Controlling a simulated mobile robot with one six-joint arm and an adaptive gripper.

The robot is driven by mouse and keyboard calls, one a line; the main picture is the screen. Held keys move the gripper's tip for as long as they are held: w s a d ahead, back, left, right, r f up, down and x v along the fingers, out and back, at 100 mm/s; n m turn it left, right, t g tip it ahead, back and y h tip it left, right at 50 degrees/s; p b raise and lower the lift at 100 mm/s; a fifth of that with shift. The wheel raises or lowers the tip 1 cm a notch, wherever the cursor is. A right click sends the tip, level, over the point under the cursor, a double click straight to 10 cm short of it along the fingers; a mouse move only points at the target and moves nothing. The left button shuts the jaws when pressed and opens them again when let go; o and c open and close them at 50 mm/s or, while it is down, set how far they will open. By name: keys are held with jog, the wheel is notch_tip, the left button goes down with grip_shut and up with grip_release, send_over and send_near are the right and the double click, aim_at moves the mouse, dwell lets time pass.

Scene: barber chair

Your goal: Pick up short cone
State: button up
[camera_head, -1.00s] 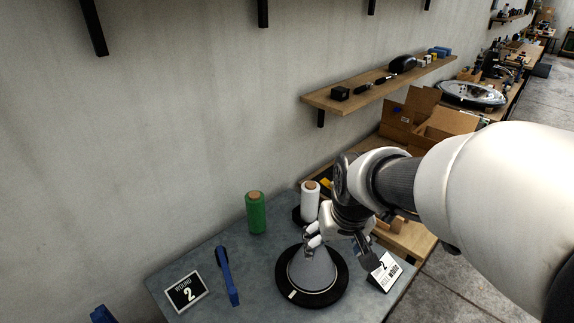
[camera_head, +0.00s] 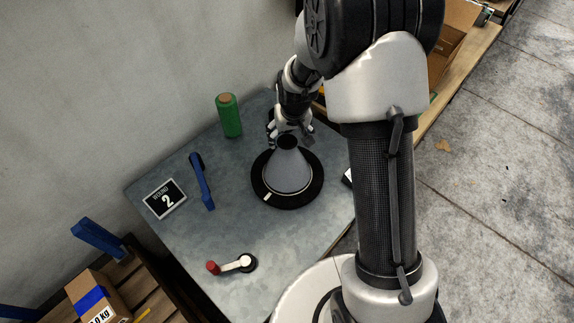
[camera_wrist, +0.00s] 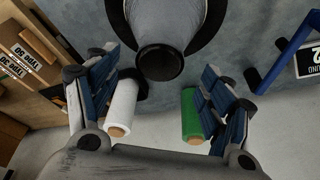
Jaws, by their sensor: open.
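The short cone is grey with a dark top (camera_head: 287,168). It stands upright on a black round disc (camera_head: 271,196) on the grey table. In the wrist view the cone (camera_wrist: 158,25) is at the top centre, its dark tip pointing toward my gripper. My gripper (camera_head: 292,128) is just behind the cone's top in the head view. In the wrist view my gripper (camera_wrist: 163,85) has its blue-padded fingers spread wide with nothing held. The cone's tip lies between and beyond the fingers, and I cannot tell whether anything touches.
A green roll (camera_head: 229,117) and a white roll (camera_wrist: 122,108) stand near the wall. A blue-handled tool (camera_head: 202,182), a "2" sign (camera_head: 164,199) and a red-knobbed crank (camera_head: 231,265) occupy the table's left and front. Bare tabletop lies between them and the cone.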

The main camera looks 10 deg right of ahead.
aim_at(288, 142)
jog(key=b+x, duration=0.2)
jog(key=x, duration=0.5)
jog(key=shift+w+f, duration=0.1)
jog(key=shift+f, duration=0.25)
jog(key=shift+r, duration=0.1)
grip_shut()
dwell(0.6)
